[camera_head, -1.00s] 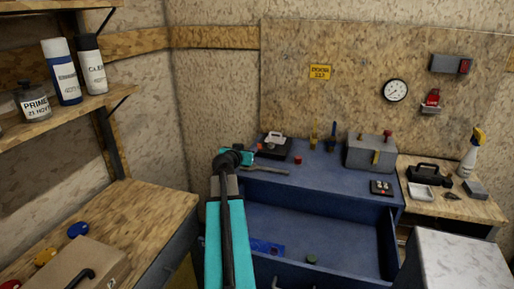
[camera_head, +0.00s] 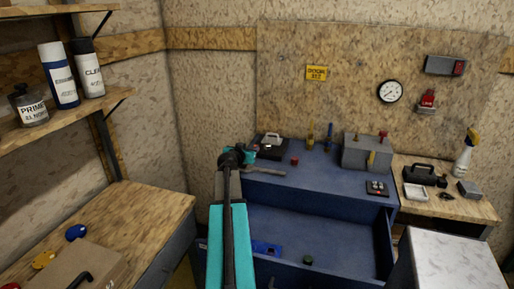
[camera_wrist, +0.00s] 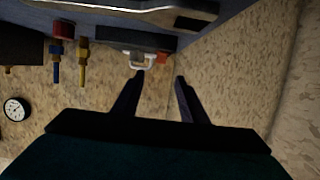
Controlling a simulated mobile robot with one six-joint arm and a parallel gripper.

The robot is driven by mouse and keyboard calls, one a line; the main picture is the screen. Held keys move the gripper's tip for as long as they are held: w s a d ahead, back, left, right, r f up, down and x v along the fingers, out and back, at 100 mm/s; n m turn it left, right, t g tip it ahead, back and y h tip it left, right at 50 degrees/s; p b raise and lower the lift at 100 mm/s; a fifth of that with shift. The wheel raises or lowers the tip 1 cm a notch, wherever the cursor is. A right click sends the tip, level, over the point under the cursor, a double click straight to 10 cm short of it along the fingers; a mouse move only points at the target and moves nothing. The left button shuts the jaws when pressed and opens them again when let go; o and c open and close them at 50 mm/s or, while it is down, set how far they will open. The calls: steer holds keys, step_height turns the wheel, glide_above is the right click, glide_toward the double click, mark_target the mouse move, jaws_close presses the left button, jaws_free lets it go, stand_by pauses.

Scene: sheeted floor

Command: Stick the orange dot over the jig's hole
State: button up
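No flat orange dot can be made out for certain. An orange-red round piece (camera_head: 10,285) lies at the lower left, partly cut off. An orange patch (camera_wrist: 163,57) shows beside a pale handle (camera_wrist: 143,63) in the wrist view. The jig and its hole cannot be picked out surely; a black block with a pale handle (camera_head: 271,146) stands at the back left of the blue bench. My gripper (camera_head: 248,153) is left of that block. In the wrist view my gripper's fingers (camera_wrist: 158,77) are apart, with nothing seen held between them.
The blue bench (camera_head: 310,179) carries a grey box (camera_head: 366,152), a red piece (camera_head: 294,160) and a grey bar (camera_head: 265,172). Its open drawer (camera_head: 330,235) holds a green piece (camera_head: 308,260). Blue (camera_head: 76,232) and yellow (camera_head: 44,259) round pieces lie on the left bench.

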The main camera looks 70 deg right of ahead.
steer(key=shift+p+x, duration=0.4)
steer(key=shift+x, duration=1.35)
steer(key=shift+d, duration=0.1)
steer(key=shift+f+p+x, duration=0.2)
steer(key=shift+p+x, duration=1.1)
steer(key=shift+x, duration=1.2)
steer(key=shift+w, duration=0.1)
jaws_close()
steer(key=shift+r, duration=0.2)
steer(key=shift+r+b, duration=0.75)
steer(key=shift+r, duration=0.85)
steer(key=s+a+b, duration=0.1)
steer(key=s+a, duration=0.3)
steer(key=s, duration=0.3)
steer(key=s+a+r+b, duration=0.1)
steer(key=s+a+b, duration=0.1)
steer(key=s+a, duration=0.2)
steer(key=s, duration=0.2)
steer(key=shift+s+a+r, duration=0.2)
steer(key=shift+s, duration=0.15)
